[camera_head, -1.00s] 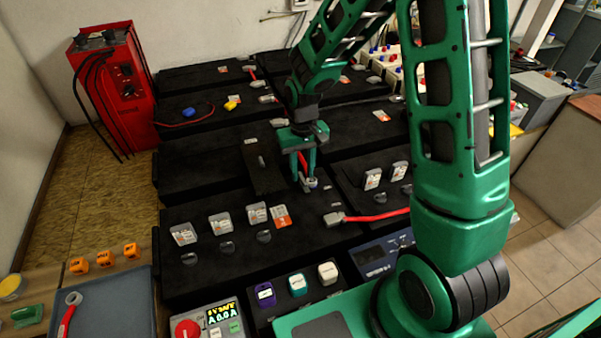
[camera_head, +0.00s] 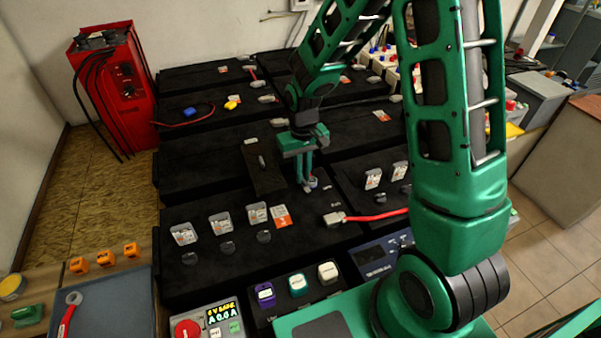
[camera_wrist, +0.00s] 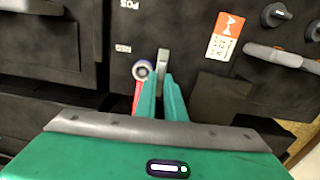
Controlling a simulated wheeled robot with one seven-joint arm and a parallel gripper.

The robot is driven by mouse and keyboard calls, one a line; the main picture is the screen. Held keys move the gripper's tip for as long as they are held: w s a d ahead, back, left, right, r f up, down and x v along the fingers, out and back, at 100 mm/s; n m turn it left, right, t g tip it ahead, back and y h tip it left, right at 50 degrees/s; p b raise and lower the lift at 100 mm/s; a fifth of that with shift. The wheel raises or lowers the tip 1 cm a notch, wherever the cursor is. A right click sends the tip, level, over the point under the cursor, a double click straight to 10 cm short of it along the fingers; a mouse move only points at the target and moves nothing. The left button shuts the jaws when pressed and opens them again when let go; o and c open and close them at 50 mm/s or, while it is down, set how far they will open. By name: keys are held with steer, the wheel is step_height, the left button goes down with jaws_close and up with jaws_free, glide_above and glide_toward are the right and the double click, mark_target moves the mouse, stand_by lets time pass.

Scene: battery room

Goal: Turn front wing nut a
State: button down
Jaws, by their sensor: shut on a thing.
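My gripper (camera_head: 308,186) points down at the black battery block in the middle of the bench. In the wrist view its two green fingers (camera_wrist: 164,85) are close together, shut on a small grey metal piece (camera_wrist: 163,62), which looks like a wing of the wing nut.
A red cable with a grey lug (camera_head: 336,218) lies on the front battery to the right. Vent caps and labels (camera_head: 221,222) stand to the left. A red charger (camera_head: 112,85) stands back left. A grey tray (camera_head: 110,300) holds a red-handled wrench at front left.

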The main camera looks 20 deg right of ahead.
steer(key=n, duration=0.4)
steer(key=shift+n, duration=0.3)
steer(key=n, duration=0.9)
steer(key=shift+w+d+n, duration=0.1)
steer(key=shift+d+n, duration=0.05)
steer(key=shift+n, duration=1.75)
steer(key=shift+r, duration=0.1)
steer(key=c, duration=1.8)
jaws_free()
steer(key=shift+c, duration=0.2)
